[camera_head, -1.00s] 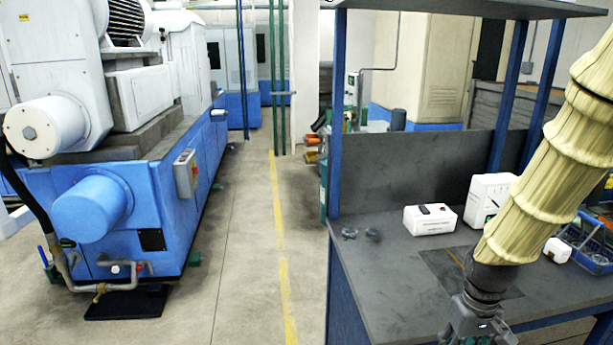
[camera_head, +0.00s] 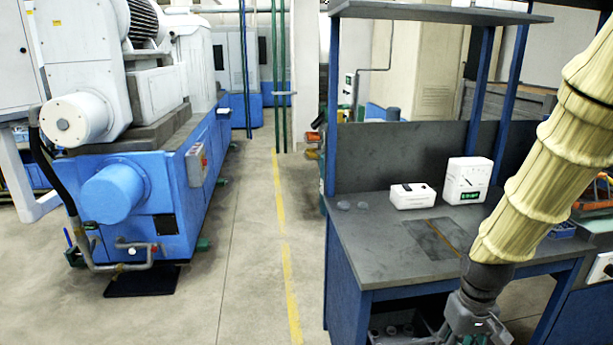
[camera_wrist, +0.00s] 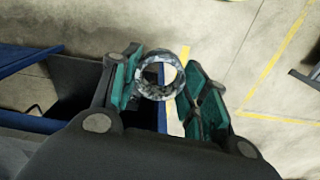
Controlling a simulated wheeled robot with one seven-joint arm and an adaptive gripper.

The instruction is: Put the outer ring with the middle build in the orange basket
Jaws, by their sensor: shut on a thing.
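A shiny grey metal ring (camera_wrist: 151,92) shows between the green-padded fingers of my gripper (camera_wrist: 163,88) in the wrist view, with the floor visible through its hole. My gripper is shut on it. In the head view my gripper (camera_head: 477,325) is at the bottom, in front of the workbench, and the ring cannot be made out there. Whether the ring is the one with the middle build cannot be told. I see no clear orange basket; an orange item (camera_head: 597,205) is partly visible at the right edge.
The grey workbench (camera_head: 385,255) carries a white box (camera_head: 412,196) and a white gauge with a green display (camera_head: 468,181). A dark crate with several round parts (camera_head: 375,337) sits beneath. A large blue and white machine (camera_head: 170,195) stands left, with clear aisle floor (camera_head: 255,235) between.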

